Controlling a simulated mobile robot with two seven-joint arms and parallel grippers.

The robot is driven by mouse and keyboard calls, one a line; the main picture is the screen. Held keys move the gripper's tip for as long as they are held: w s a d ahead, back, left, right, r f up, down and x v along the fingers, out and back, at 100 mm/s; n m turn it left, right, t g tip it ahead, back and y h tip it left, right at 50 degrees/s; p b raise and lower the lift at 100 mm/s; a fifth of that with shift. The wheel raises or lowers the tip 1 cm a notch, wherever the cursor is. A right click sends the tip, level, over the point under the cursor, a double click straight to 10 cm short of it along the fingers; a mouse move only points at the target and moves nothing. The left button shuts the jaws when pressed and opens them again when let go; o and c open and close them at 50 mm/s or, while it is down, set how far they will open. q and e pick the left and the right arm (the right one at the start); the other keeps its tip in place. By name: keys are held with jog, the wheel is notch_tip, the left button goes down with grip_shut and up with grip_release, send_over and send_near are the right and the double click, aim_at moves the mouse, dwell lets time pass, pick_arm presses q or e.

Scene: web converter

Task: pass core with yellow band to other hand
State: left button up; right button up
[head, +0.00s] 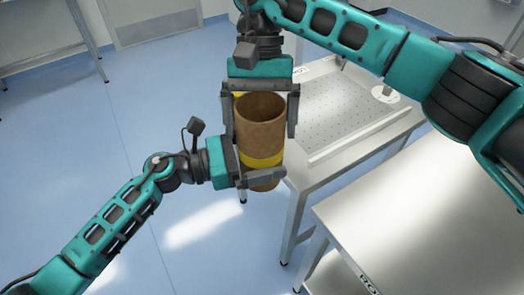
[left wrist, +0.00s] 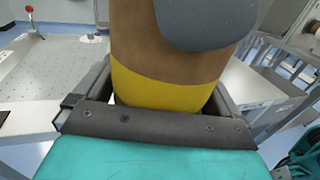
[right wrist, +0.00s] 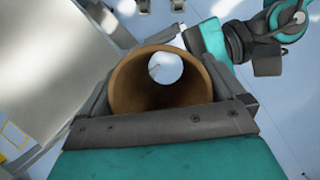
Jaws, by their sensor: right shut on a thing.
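A brown hollow core (head: 260,125) with a yellow band (head: 262,160) near its lower end is held upright in the air in the head view. My right gripper (head: 261,112) comes from above and is shut on the upper part of the core; the right wrist view looks into its open end (right wrist: 160,95). My left gripper (head: 262,178) comes from the left, its fingers on either side of the core's lower part near the band. In the left wrist view a narrow gap shows beside the core (left wrist: 175,40), and the left fingers look open around it.
A perforated metal table (head: 340,105) stands behind and right of the core. A plain steel table (head: 430,220) stands at the lower right. Blue floor (head: 150,200) lies open below and to the left. A door (head: 150,20) is at the back.

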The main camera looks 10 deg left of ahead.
pick_arm(q)
jog(key=shift+s+d, duration=0.1)
jog(key=shift+s, duration=0.05)
jog(key=c, duration=0.5)
jog(key=shift+c, duration=0.2)
pick_arm(e)
jog(key=o, duration=1.1)
jog(key=shift+w+r, duration=0.1)
jog(key=shift+r, duration=0.05)
jog(key=v, duration=1.1)
jog(key=shift+w+r, duration=0.1)
jog(key=shift+r, duration=0.3)
